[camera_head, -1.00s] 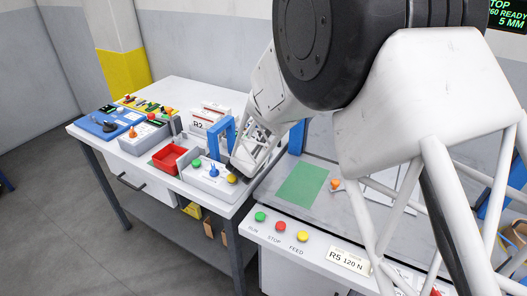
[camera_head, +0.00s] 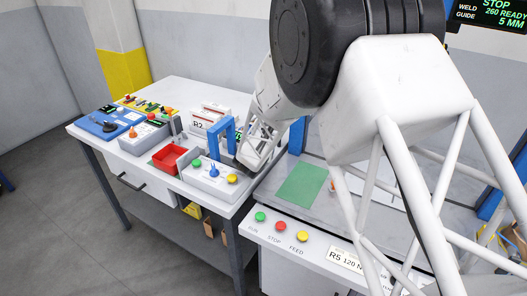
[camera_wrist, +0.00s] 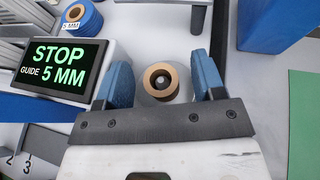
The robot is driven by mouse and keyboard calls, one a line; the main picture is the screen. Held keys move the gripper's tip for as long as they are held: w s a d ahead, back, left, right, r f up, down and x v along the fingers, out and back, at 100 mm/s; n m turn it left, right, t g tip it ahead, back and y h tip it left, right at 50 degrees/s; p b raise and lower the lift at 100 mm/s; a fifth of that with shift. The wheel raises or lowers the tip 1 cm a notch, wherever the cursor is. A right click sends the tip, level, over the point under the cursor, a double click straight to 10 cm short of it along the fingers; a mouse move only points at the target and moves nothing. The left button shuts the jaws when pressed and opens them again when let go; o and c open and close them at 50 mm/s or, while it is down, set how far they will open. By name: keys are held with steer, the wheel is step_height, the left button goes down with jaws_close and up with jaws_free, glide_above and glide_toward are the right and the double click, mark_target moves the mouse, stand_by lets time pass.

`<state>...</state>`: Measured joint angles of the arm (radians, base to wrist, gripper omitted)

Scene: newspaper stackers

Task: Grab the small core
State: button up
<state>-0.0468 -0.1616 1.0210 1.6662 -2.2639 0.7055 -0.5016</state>
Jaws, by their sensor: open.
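The small core (camera_wrist: 151,71), a brown cardboard ring with a dark hole, shows end-on in the wrist view. A pale round tip shows inside its hole. My gripper (camera_wrist: 161,84) is open, with one blue finger on each side of the core. A gap shows between the core and each finger, so it is not gripped. In the head view my gripper is at the right end of the left table, partly hidden by the blue frame and my arm. I cannot make out the core there.
A display (camera_wrist: 60,70) reading STOP, GUIDE 5 MM stands left of my gripper in the wrist view, below a blue and brown roll (camera_wrist: 82,17). A grey button box (camera_head: 212,180) and a red tray (camera_head: 170,157) are near my gripper. A green mat (camera_head: 301,185) lies right.

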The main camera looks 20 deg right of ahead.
steer(key=shift+w+d+f, duration=0.1)
stand_by(0.5)
steer(key=c, duration=1)
steer(key=shift+r, duration=1.6)
steer(key=shift+s+r, duration=0.25)
steer(key=shift+s, duration=0.05)
steer(key=s, duration=0.5)
steer(key=s+r, duration=0.1)
steer(key=s, duration=0.4)
steer(key=s+a, duration=0.1)
steer(key=s, duration=0.4)
steer(key=shift+s+r, duration=0.15)
steer(key=shift+r, duration=0.05)
